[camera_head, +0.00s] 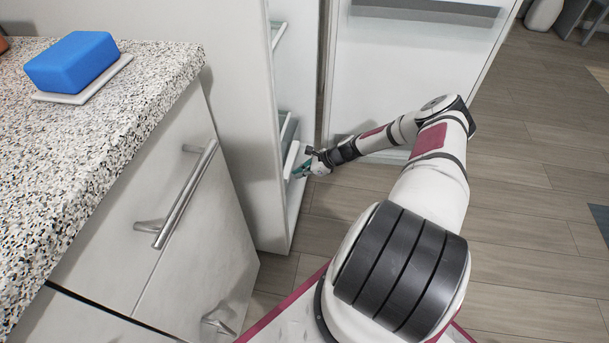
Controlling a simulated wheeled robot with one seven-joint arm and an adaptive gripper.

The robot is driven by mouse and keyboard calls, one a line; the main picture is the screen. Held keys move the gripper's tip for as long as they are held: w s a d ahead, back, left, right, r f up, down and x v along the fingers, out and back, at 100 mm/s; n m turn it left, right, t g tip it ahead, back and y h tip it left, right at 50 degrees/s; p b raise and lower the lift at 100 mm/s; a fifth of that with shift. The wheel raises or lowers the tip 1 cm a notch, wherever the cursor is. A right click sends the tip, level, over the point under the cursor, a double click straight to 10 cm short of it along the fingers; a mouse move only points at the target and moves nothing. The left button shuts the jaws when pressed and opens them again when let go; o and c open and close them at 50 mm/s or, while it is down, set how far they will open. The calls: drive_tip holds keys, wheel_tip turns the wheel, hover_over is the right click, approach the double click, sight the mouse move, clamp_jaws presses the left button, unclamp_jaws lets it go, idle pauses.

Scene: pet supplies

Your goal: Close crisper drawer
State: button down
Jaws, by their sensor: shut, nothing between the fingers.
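The fridge (238,100) stands open beyond the counter, and only a narrow slice of its inside shows. The crisper drawer (291,160) is low in the fridge, seen as a white front edge at the opening. How far it stands out is hard to tell from this angle. My gripper (301,171) is shut and empty, low at the fridge opening beside the drawer front. Its fingertips are small here, and I cannot tell whether they touch the drawer.
The open fridge door (410,60) stands behind my arm. A speckled counter (120,130) with a blue sponge (72,61) on a white dish (90,90) is at the left, above cabinets with metal handles (185,195).

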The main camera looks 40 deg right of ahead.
sight(286, 172)
drive_tip(key=shift+w+a, duration=0.75)
drive_tip(key=shift+w, duration=0.25)
drive_tip(key=shift+w+a, duration=0.75)
drive_tip(key=shift+w, duration=0.2)
drive_tip(key=shift+s, duration=0.1)
